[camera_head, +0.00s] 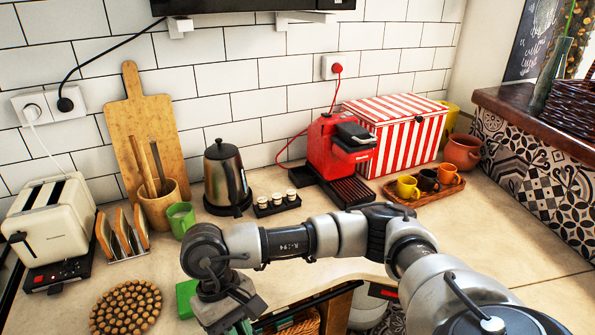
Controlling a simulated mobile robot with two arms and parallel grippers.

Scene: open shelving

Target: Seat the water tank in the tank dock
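A red coffee machine (328,147) stands against the tiled wall, right of centre, with a dark part on top and a dark tray (352,191) at its front. I cannot make out a separate water tank, and the tank dock cannot be told apart on the machine. My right arm reaches in from the lower right across the counter. Its gripper (240,322) points down at the bottom edge, well in front of the machine. Its fingertips are cut off, so its opening and any hold are hidden. My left gripper is not in view.
A kettle (226,178), small black rack (277,204) and green mug (181,218) stand left of the machine. A striped box (398,130) and cup tray (425,195) stand right. A green object (187,298) lies beside my gripper. The right-hand counter (500,225) is clear.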

